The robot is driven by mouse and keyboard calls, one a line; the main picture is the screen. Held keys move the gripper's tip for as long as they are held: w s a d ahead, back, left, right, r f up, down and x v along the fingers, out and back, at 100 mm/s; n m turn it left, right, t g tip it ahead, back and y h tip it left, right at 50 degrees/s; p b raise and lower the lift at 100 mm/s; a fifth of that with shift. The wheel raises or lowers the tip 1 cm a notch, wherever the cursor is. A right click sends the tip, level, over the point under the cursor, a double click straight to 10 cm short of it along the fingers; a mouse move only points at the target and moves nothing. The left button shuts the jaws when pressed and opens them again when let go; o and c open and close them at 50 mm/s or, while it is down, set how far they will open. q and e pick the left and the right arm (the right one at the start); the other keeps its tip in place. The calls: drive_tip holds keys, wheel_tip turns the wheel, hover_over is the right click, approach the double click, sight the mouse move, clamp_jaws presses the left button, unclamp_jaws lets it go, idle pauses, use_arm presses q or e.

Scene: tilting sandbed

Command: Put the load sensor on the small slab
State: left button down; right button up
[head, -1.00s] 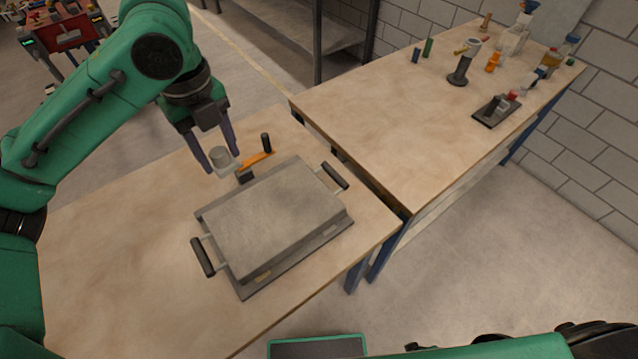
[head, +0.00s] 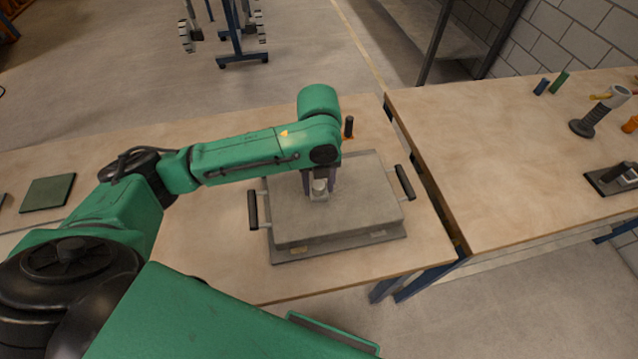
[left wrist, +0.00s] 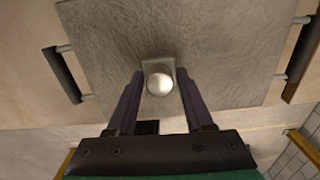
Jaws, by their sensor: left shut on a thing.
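The load sensor is a small pale cylinder on a square base (head: 319,189), and its round top shows white in the left wrist view (left wrist: 159,83). My left gripper (head: 319,186) is shut on it, with a dark finger on each side. They are over the slab, a grey rough-topped block with a black-gripped handle at each end (head: 362,195), near the middle of its top. It fills much of the left wrist view (left wrist: 225,55). I cannot tell whether the sensor's base touches the slab. My right gripper is out of view.
The slab rests on a dark plate (head: 340,246) on the wooden table (head: 205,262). A black-topped lever (head: 349,127) stands behind it. A flat dark green plate (head: 48,192) lies at the far left. A second bench (head: 480,150) with several tools is on the right.

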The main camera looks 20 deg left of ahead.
sight(319, 184)
use_arm(q)
drive_tip(key=shift+w+f, duration=0.1)
drive_tip(key=shift+f, duration=0.1)
drive_tip(key=shift+d+f, duration=0.1)
drive_tip(key=shift+c, duration=1.4)
unclamp_jaws()
wheel_tip(319, 184, up, 12)
